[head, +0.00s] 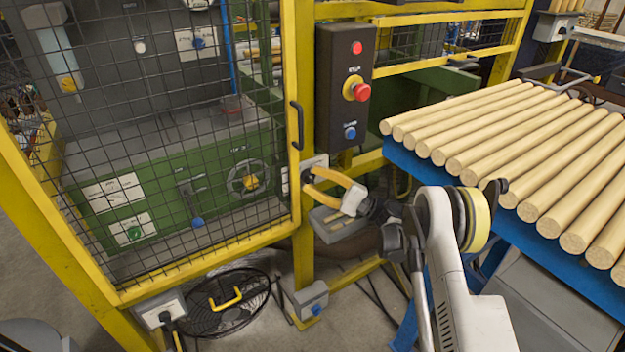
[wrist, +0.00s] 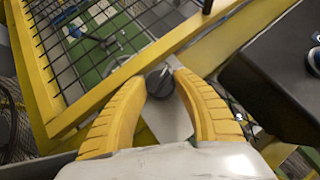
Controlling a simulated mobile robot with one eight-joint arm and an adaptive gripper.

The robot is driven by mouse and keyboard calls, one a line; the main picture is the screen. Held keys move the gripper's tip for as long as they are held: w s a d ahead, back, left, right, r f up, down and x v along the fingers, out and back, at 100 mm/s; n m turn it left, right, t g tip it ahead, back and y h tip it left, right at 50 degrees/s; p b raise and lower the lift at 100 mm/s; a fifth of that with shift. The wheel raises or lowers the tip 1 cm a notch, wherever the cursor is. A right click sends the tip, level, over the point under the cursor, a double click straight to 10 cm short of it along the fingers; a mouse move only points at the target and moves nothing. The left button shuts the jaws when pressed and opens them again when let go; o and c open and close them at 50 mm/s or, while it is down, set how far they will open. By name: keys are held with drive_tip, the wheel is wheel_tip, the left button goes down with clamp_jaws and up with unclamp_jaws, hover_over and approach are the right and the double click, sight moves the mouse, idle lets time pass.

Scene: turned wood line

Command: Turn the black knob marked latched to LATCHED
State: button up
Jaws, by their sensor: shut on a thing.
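The black knob (wrist: 160,82) sits between my two yellow fingertips in the wrist view, with a pale pointer line on its face. It is on a light plate (wrist: 172,122), which also shows on the yellow post in the head view (head: 316,162). My gripper (head: 308,182) reaches the plate from the right and is shut on the knob, one finger on each side; the gripper also fills the lower part of the wrist view (wrist: 159,84). In the head view the fingers largely hide the knob. I cannot read any marking around it.
A mesh guard door (head: 190,130) with a black handle (head: 297,125) stands left of the knob. A dark control box (head: 345,85) with a red stop button (head: 361,91) is above it. A blue rack (head: 440,174) of wooden rods is at the right.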

drive_tip(key=shift+m+t+y, duration=0.4)
drive_tip(key=shift+m+t, duration=0.2)
drive_tip(key=shift+m, duration=0.3)
drive_tip(key=o, duration=1.2)
